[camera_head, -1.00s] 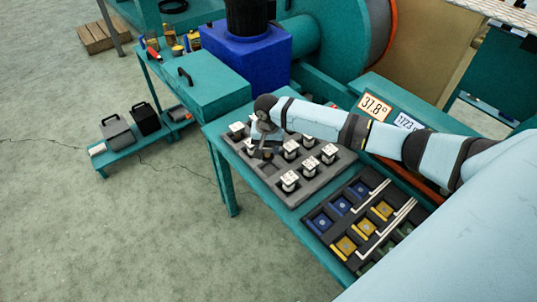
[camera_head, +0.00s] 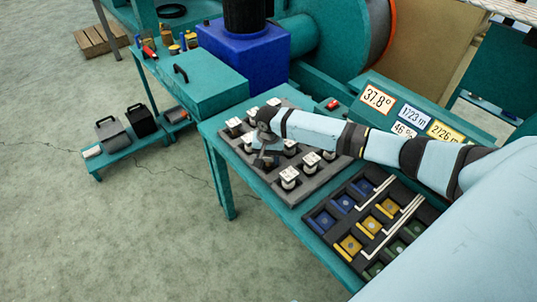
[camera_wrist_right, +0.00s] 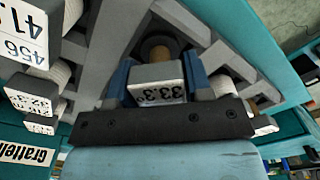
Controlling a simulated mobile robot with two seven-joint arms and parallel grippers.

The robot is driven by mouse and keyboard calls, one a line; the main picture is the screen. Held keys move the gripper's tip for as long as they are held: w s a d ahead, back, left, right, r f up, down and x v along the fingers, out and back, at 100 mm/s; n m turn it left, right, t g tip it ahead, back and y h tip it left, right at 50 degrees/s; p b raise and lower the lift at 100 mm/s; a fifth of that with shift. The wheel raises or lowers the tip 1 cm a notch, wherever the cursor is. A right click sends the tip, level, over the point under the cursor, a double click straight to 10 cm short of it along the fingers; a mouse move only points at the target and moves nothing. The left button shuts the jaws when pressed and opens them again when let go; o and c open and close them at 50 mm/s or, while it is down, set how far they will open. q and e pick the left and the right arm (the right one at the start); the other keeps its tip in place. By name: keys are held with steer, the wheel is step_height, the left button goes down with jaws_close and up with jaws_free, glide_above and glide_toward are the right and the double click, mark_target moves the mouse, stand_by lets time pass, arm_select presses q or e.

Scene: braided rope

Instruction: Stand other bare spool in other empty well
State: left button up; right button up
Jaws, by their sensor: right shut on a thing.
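My right gripper (camera_head: 264,160) is over the grey tray (camera_head: 258,184) in the head view. In the right wrist view its two blue fingers (camera_wrist_right: 160,82) are shut on a spool with a pale square cap (camera_wrist_right: 157,80) marked 33.3°. Beyond the cap, a bare tan core (camera_wrist_right: 158,53) and a dark round end show. The wrist hides part of the tray in the head view. I cannot tell whether the spool's lower end is inside a well or above it. My left gripper is not in view.
Several white-wound spools stand in the tray, one near its front corner (camera_head: 289,177). Wound spools flank the gripper in the wrist view, one at left (camera_wrist_right: 28,32). A dark rack (camera_head: 323,203) with blue, yellow and green blocks lies on the right of the teal table.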

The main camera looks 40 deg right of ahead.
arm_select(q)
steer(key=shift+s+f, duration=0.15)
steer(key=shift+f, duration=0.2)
arm_select(e)
steer(key=shift+f, duration=0.35)
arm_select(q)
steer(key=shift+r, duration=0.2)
arm_select(e)
steer(key=o, duration=1.1)
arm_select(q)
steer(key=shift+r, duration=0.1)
arm_select(e)
steer(key=shift+r, duration=0.1)
steer(key=shift+r+p, duration=0.55)
steer(key=shift+p, duration=0.4)
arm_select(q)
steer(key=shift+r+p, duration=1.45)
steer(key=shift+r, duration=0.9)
arm_select(e)
steer(key=shift+r, duration=0.85)
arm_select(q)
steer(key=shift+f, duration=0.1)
